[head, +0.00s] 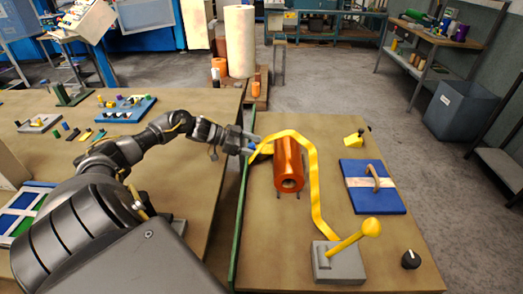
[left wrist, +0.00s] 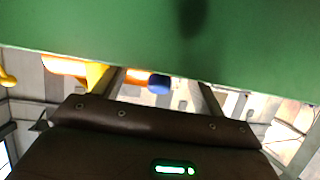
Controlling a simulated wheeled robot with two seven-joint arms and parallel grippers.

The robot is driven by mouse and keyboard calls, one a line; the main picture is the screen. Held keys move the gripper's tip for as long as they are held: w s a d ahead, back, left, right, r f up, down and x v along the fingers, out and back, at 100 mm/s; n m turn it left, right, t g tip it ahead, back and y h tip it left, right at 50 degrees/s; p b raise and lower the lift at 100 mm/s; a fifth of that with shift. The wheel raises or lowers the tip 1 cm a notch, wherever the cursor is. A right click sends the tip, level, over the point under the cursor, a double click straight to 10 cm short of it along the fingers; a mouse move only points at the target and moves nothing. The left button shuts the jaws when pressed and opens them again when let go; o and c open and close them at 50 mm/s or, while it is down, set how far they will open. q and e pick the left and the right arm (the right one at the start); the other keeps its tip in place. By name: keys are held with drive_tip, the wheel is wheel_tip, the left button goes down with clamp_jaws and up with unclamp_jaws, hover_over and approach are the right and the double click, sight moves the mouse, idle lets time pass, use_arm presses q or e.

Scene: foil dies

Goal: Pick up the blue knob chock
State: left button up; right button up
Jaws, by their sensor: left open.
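The blue knob chock is a yellow wedge (head: 265,149) with a blue knob, lying against the left side of a copper-coloured roll (head: 289,165). Its blue knob (left wrist: 159,84) shows in the left wrist view between my two fingers, with yellow (left wrist: 97,75) beside it. My left gripper (head: 252,145) is open and at the knob, pointing right across the table's left edge. Whether the fingers touch the knob cannot be told. A green surface covers the upper part of the left wrist view and hides the fingertips. My right gripper is not in view.
A yellow strip (head: 312,180) runs from the roll to a grey block with a yellow lever (head: 345,245). A second yellow chock (head: 353,139) with a dark knob, a blue plate (head: 371,196) and a black knob (head: 410,260) lie to the right. A green edge (head: 240,215) borders the table.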

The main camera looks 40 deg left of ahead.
sight(262, 149)
use_arm(q)
drive_tip(key=shift+x, duration=1.6)
drive_tip(key=shift+r, duration=0.1)
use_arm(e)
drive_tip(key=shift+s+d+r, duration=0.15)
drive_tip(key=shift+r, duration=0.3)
use_arm(q)
drive_tip(key=c, duration=1.1)
drive_tip(key=shift+r, duration=0.1)
drive_tip(key=shift+r, duration=0.55)
drive_tip(key=w+d+r+b, duration=0.2)
drive_tip(key=w+r+b, duration=0.1)
drive_tip(key=w+r, duration=0.8)
drive_tip(key=w, duration=0.2)
drive_tip(key=shift+w+d+r+b, duration=0.3)
drive_tip(key=shift+w+d+r, duration=0.1)
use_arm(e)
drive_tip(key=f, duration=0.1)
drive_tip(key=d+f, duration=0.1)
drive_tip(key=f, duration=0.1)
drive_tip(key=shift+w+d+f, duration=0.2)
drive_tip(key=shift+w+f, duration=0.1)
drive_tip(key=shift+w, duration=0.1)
